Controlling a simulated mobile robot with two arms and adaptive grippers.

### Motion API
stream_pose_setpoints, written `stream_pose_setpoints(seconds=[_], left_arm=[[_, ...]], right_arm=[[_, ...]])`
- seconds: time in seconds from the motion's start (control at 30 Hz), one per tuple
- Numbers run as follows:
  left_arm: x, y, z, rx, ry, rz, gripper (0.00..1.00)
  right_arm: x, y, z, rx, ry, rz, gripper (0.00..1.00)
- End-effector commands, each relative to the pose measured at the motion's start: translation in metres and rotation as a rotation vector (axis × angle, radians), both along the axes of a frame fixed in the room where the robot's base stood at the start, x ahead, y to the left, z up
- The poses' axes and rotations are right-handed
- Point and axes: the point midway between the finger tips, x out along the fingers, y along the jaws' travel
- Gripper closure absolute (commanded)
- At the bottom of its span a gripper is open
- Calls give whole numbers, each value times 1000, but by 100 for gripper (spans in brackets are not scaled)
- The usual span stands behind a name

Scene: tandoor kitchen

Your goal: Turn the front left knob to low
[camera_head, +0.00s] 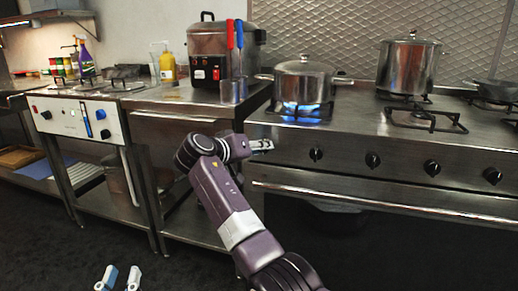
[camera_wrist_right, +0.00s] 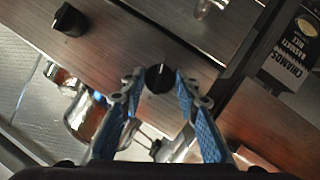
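The front left knob (camera_wrist_right: 159,79) is black with a white pointer mark on the stove's steel front panel. In the right wrist view it sits between the blue fingertips of my right gripper (camera_wrist_right: 155,80), which are spread on either side with small gaps. In the head view my right gripper (camera_head: 262,145) is at the panel's left end and hides this knob. Blue flame (camera_head: 300,107) burns under a lidded steel pot (camera_head: 303,82) on the left burner. My left gripper (camera_head: 119,279) is low at the bottom left, its fingertips apart and empty.
Several more knobs, such as the neighbouring one (camera_head: 315,155), run rightward along the panel. The oven handle (camera_head: 380,203) lies below. A tall pot (camera_head: 408,68) stands at the back. A steel counter (camera_head: 180,96) with a cooker (camera_head: 208,48) is to the left.

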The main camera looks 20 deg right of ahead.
Motion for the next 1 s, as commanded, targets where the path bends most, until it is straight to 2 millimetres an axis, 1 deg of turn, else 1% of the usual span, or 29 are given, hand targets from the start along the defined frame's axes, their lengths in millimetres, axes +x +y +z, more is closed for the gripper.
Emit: stream_pose_setpoints(seconds=[0.03,0.1,0.13,0.43,0.57,0.8,0.9,1.0], left_arm=[[0,0,0,0,0,0,77],[0,0,0,0,0,0,77],[0,0,0,0,0,0,77],[0,-1,1,-1,-3,-2,77],[0,-1,1,-1,-3,-1,77],[0,0,1,0,-2,-1,77],[0,0,1,0,-2,-1,77],[0,0,1,0,-2,-1,77]], right_arm=[[0,0,-1,0,2,-1,64],[0,0,-1,0,1,0,56],[0,0,-1,-1,2,0,54],[-1,2,1,-2,0,2,54],[-10,14,6,-2,-2,4,54],[-35,42,18,0,-2,3,54],[-42,50,21,-1,1,2,54],[-45,54,22,-1,1,1,54]])
